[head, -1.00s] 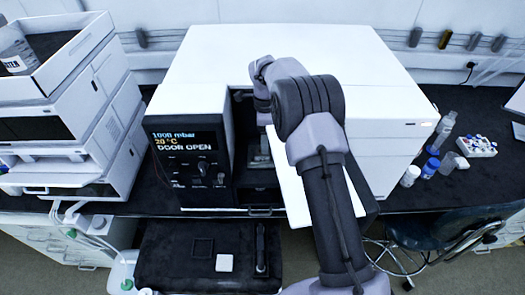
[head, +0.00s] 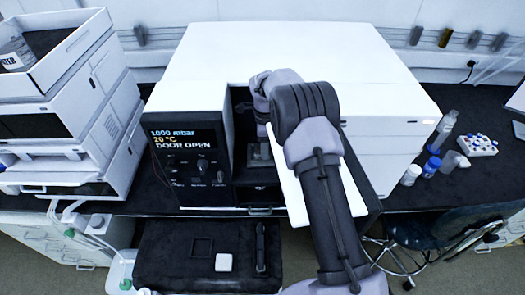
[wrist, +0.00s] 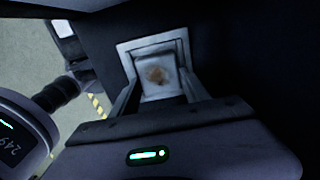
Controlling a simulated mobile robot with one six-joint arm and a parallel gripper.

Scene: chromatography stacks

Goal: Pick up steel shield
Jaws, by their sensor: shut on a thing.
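My gripper (wrist: 160,84) reaches into the open chamber of the white instrument (head: 285,55). In the wrist view its two fingers are closed on a pale grey, square-rimmed metal piece, which I take to be the steel shield (wrist: 176,47). A brown stain shows on the pale surface in the middle of it. In the head view a small grey piece (head: 259,153) shows in the chamber opening below my wrist. My arm hides much of the opening, and the finger contact is dim.
The instrument's dark panel (head: 190,165) reads "DOOR OPEN". A black-topped cart (head: 165,270) below holds a white square (head: 223,262), a thin square outline and a black bar. Dark chamber walls crowd my gripper. Vials and bottles (head: 431,167) stand at the right.

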